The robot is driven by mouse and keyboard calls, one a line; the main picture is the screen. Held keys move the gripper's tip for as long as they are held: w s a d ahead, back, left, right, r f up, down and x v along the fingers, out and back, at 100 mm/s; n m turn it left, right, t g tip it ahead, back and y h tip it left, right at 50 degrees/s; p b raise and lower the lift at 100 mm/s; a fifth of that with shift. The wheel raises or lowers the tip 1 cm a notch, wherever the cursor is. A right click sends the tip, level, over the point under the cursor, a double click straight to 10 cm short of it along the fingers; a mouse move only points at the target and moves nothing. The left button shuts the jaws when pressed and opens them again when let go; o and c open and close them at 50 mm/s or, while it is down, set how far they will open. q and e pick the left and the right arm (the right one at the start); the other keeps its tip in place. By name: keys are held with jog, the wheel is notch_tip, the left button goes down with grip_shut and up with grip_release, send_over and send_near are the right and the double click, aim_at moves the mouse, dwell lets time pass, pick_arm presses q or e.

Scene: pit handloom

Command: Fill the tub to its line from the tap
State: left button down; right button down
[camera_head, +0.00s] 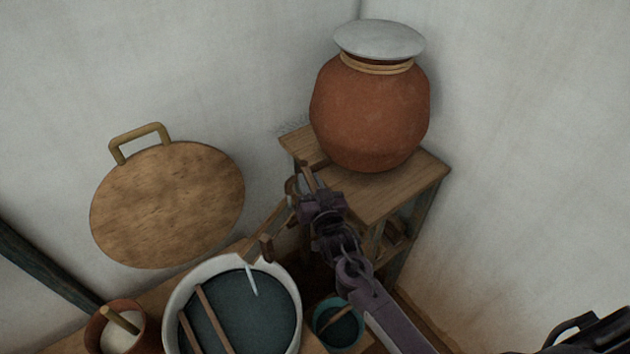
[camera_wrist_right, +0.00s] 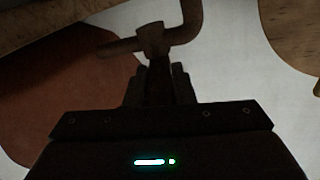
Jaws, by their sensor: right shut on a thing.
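The tub (camera_head: 172,308) is round and white-rimmed, at the bottom of the head view, with dark blue-green liquid (camera_head: 262,322) inside. A thin pale streak (camera_head: 251,280) drops from the tub's back rim to the liquid; it looks like running water. A brown spout (camera_head: 266,247) ends just behind this rim. My right gripper (camera_head: 305,182) is beside the stand, below the clay pot. In the wrist view it is shut on the brown tap handle (camera_wrist_right: 150,38), next to a bent pipe (camera_wrist_right: 190,22). I cannot make out the tub's line. My left gripper is out of view.
The lidded clay pot (camera_head: 370,115) stands on a wooden stand (camera_head: 405,190) in the corner. A round wooden lid (camera_head: 168,205) leans on the wall. Two sticks lie across the tub. A small teal pot (camera_head: 318,318) and a clay bowl (camera_head: 103,337) flank it.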

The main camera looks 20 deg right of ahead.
jog(key=shift+a+m+h+b, duration=0.25)
jog(key=shift+m+h, duration=0.25)
jog(key=shift+h, duration=0.3)
jog(key=shift+a+m+h+b, duration=0.15)
jog(key=shift+a+m+h, duration=0.1)
jog(key=shift+m+h, duration=0.4)
jog(key=c, duration=1.2)
grip_release()
jog(key=shift+c, duration=0.2)
jog(key=shift+s+f, duration=0.15)
jog(key=shift+s, duration=0.2)
jog(key=s+a+b, duration=0.1)
jog(key=s+b, duration=0.1)
jog(key=s, duration=0.5)
